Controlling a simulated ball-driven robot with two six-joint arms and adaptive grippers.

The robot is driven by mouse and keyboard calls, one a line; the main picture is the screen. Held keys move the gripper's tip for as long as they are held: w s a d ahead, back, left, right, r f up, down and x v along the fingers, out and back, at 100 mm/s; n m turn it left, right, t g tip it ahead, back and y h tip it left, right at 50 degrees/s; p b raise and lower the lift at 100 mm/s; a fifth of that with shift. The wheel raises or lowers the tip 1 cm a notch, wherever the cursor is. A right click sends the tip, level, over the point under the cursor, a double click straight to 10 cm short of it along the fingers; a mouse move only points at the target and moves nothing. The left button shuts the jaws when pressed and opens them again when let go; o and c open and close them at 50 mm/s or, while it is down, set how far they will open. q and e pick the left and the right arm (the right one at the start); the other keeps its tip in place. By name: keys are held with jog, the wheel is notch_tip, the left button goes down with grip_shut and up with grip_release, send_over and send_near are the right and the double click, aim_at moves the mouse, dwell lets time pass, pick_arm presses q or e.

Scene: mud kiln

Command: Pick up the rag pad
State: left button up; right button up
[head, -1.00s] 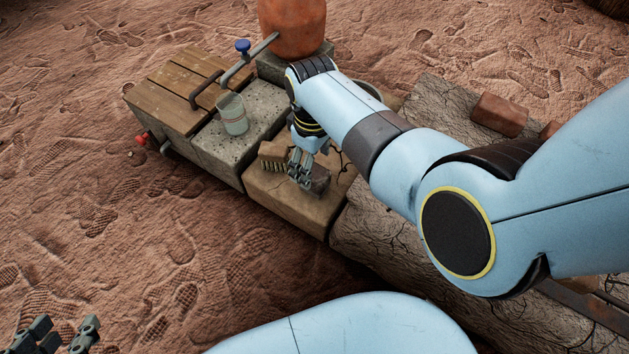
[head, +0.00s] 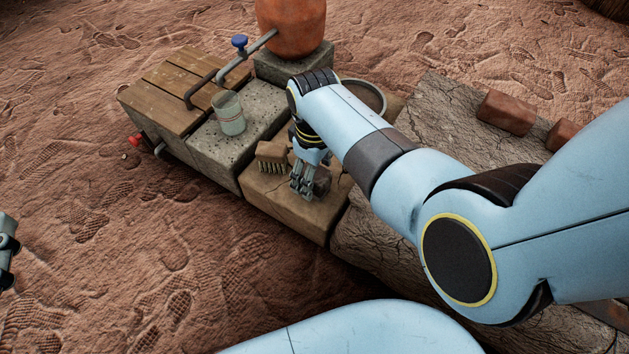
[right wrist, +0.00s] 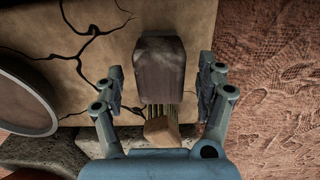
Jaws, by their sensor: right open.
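The rag pad, a dark grey-brown block, lies on the cracked tan block (head: 290,213). In the head view only part of the pad (head: 322,184) shows beside my right gripper (head: 304,191). In the right wrist view the pad (right wrist: 160,68) lies between the two open fingers of that gripper (right wrist: 161,75), with a gap on each side. My left gripper (head: 6,255) is cut off at the left edge, over the sand, and its jaws cannot be made out.
A wooden brush (head: 271,151) with bristles stands close to the pad. A glass jar (head: 229,115) stands on the grey stone block (head: 205,150). A round bowl (head: 377,92) is behind my right arm. Red bricks (head: 506,111) lie on the right.

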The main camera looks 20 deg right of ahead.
jog(key=shift+s+f+b, duration=0.1)
jog(key=shift+f+b, duration=0.55)
jog(key=shift+f, duration=0.05)
jog(key=shift+f+b, duration=0.55)
jog(key=shift+b, duration=0.05)
pick_arm(q)
notch_tip(320, 180, up, 16)
jog(key=w+d+m+t+h, duration=0.2)
jog(key=m+t+h, duration=0.1)
jog(key=t, duration=0.4)
jog(key=shift+r+h, duration=0.2)
jog(key=shift+h, duration=0.4)
pick_arm(e)
jog(key=shift+c, duration=0.4)
jog(key=c, duration=1.2)
jog(key=shift+c, duration=0.2)
jog(key=shift+r, duration=0.1)
